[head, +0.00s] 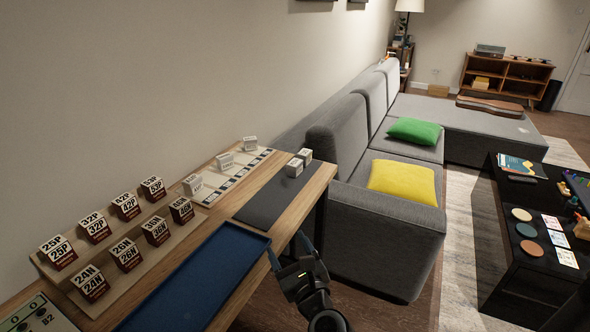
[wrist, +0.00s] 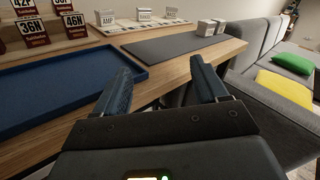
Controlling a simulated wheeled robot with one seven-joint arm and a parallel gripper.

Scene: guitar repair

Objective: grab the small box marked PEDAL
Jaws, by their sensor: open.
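Three stand on the pale labelled strip: a near box (head: 192,184), a middle box (head: 224,160) and a far box (head: 250,143). Two more, a nearer box (head: 293,168) and a farther box (head: 305,156), sit close together on the dark grey mat (head: 265,203). In the wrist view this pair (wrist: 206,28) is beyond my fingers. My gripper (head: 288,250) is open and empty by the table's front edge, apart from every box.
A blue tray (head: 200,285) lies on the table near my gripper. Several dark-and-white string packs (head: 93,285) stand in stepped rows at the left. A grey sofa (head: 385,240) stands beyond the table's right end. The mat's near part is clear.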

